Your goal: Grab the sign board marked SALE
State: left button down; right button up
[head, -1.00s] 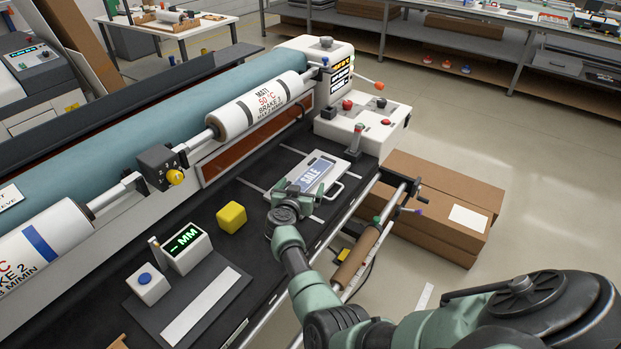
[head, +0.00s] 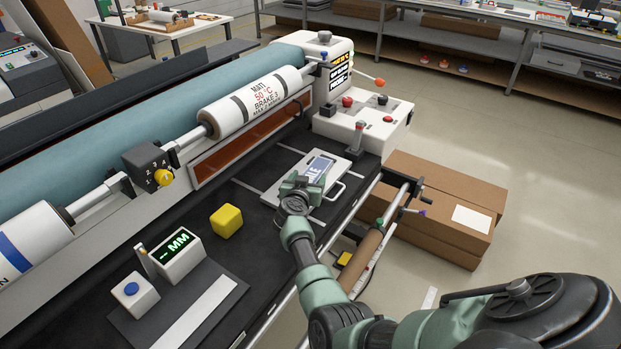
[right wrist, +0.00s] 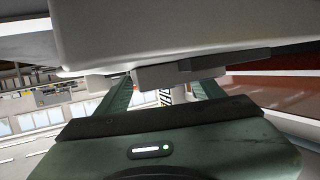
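The SALE sign board (head: 322,167) is a pale plate with a blue-grey panel and light lettering, lying on the dark machine bed near its right end. A light loop handle shows at its right side. My right gripper (head: 299,184) is over the board's near left part and hides some of the lettering. In the right wrist view my right gripper (right wrist: 163,92) has its two green fingers apart. A pale body with a grey block covers the upper part of that view; I cannot tell whether it is the board. Contact cannot be told. My left gripper is not in view.
A yellow block (head: 226,221) and a display reading MM (head: 180,256) are on the bed to the left. The white control box (head: 362,125) stands behind the board. A brown roll (head: 362,259) lies along the front. Cardboard boxes (head: 432,235) stand on the floor at right.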

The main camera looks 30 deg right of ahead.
jog(key=shift+a+f, duration=0.15)
jog(key=shift+f, duration=0.05)
jog(key=shift+c, duration=0.2)
jog(key=shift+r+p, duration=0.3)
jog(key=shift+r, duration=0.15)
notch_tip(320, 180, up, 10)
jog(key=p, duration=0.4)
jog(key=shift+w+p, duration=0.15)
jog(key=shift+p, duration=0.25)
grip_shut()
notch_tip(320, 180, up, 9)
jog(key=p, duration=0.1)
jog(key=shift+r, duration=0.15)
jog(key=o, duration=1.2)
grip_release()
jog(key=shift+o, duration=0.2)
jog(key=shift+p, duration=0.3)
